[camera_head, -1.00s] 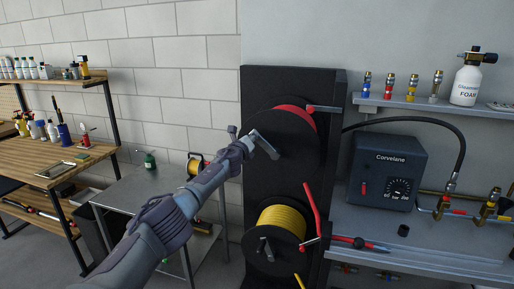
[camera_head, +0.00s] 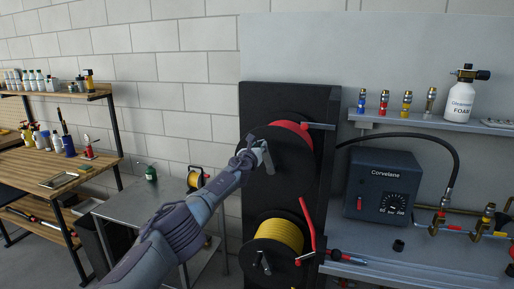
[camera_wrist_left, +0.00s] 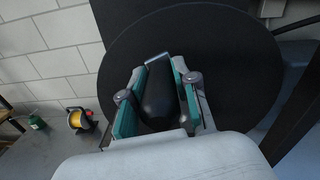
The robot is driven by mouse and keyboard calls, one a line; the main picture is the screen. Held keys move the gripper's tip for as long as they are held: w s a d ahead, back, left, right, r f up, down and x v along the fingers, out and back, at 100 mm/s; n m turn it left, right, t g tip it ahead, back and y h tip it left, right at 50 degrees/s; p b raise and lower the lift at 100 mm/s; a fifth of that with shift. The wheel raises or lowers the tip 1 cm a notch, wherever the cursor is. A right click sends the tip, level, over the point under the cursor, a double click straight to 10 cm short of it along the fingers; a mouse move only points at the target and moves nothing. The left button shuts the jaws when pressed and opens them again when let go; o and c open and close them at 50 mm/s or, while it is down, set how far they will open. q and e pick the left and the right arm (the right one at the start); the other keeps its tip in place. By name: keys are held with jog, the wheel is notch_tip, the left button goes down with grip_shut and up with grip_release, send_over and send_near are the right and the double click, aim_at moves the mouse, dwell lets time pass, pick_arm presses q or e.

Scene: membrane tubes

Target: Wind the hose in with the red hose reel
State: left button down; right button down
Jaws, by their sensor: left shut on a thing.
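The red hose reel is the upper reel on a black stand. Its red hose (camera_head: 293,128) shows behind a large black disc (camera_head: 288,158). A grey crank arm (camera_head: 267,158) stands steep on the disc's face. My left gripper (camera_head: 246,156) is at the upper end of the crank arm. In the left wrist view, its teal-padded fingers (camera_wrist_left: 158,95) are shut on the dark crank handle (camera_wrist_left: 160,98), with the black disc behind. My right gripper is not in view.
A yellow hose reel (camera_head: 278,238) with its own crank sits directly below. A grey bench with a Corvelane box (camera_head: 384,186) stands to the right, under a shelf (camera_head: 430,122) of fittings. A small metal table (camera_head: 125,204) stands at the left.

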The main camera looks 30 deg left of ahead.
pick_arm(q)
jog(key=shift+f, duration=0.2)
jog(key=c, duration=0.8)
grip_release()
jog(key=shift+d, duration=0.15)
jog(key=shift+c, duration=0.2)
jog(key=shift+r, duration=0.1)
jog(key=shift+r, duration=4.95)
